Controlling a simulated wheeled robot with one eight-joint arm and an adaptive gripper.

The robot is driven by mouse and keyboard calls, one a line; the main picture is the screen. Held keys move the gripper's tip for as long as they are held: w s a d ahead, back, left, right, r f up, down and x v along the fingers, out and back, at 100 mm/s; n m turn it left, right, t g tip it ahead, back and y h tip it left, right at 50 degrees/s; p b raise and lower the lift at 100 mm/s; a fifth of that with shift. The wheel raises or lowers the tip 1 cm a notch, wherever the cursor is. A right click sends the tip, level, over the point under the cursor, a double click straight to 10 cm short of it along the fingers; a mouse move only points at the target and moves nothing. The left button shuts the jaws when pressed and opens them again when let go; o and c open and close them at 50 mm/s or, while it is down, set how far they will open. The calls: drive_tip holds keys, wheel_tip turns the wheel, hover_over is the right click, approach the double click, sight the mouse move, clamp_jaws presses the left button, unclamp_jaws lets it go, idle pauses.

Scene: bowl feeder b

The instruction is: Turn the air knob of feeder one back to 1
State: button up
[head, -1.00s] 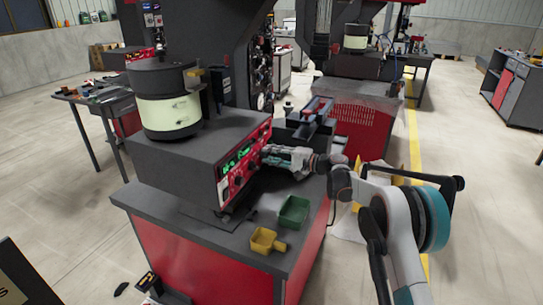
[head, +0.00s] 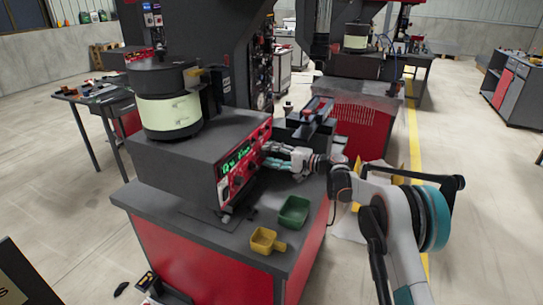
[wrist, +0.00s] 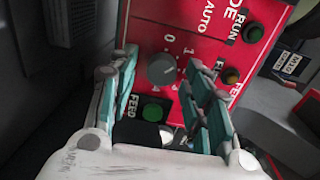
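The red control panel (head: 236,168) of the feeder is on the front of the grey box in the head view. In the wrist view, a round grey knob (wrist: 161,70) sits on the red panel, with the marks 0 and 1 printed above it. I cannot read clearly which mark it points to. My gripper (wrist: 160,80) is open, one teal finger at each side of the knob, with visible gaps and nothing held. In the head view my gripper (head: 268,156) is at the right part of the panel.
A green button (wrist: 153,112) lies below the knob, close to the fingers. An orange button (wrist: 231,76) and another green button (wrist: 253,33) are to the right. A green bin (head: 293,212) and a yellow scoop-like bin (head: 264,241) stand on the bench below the panel.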

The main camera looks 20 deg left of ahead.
drive_tip(key=s+d, duration=0.1)
drive_tip(key=d, duration=1.1)
drive_tip(key=shift+r, duration=0.3)
